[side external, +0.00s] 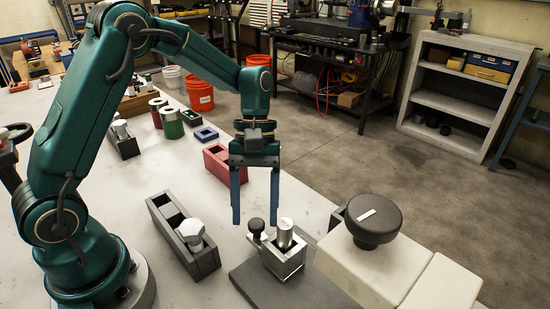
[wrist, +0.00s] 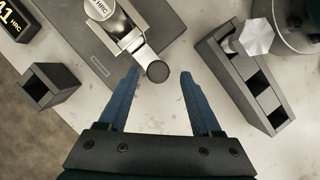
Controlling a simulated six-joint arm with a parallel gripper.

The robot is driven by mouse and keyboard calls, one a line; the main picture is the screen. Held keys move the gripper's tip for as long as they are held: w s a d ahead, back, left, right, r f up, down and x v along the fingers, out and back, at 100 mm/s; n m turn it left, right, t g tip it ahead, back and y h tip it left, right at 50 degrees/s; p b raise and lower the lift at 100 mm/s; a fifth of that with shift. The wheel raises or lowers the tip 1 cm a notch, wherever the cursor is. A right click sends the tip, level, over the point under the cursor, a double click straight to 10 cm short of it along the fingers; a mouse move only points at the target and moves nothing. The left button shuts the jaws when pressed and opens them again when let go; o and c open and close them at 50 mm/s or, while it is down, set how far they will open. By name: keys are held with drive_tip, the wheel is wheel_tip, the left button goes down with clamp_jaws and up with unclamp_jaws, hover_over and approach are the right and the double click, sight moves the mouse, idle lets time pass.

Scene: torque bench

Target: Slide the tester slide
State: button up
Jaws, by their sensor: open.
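The tester has a dark base plate (side external: 246,283) with a silver slide block (side external: 284,264) on it. A silver cylinder (side external: 285,233) stands in the block, and a small dark round knob (side external: 256,225) sits at the block's left end. The wrist view shows the same knob (wrist: 157,72) and the silver slide (wrist: 131,41). My gripper (side external: 255,223) is open and empty, fingers pointing down. In both views the knob appears between the fingertips (wrist: 160,74). I see no contact, and cannot tell how far the tips are from it in depth.
The white tester body (side external: 375,268) with a large black handwheel (side external: 373,221) stands at right. A dark slotted holder with a hex piece (side external: 183,240) lies left of my gripper. A red holder (side external: 217,165) stands behind. Bare table lies between the dark holder and base plate.

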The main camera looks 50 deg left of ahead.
drive_tip(key=v, duration=0.4)
drive_tip(key=shift+w+a+r, duration=0.1)
drive_tip(key=shift+a+r, duration=0.05)
drive_tip(key=shift+r, duration=0.2)
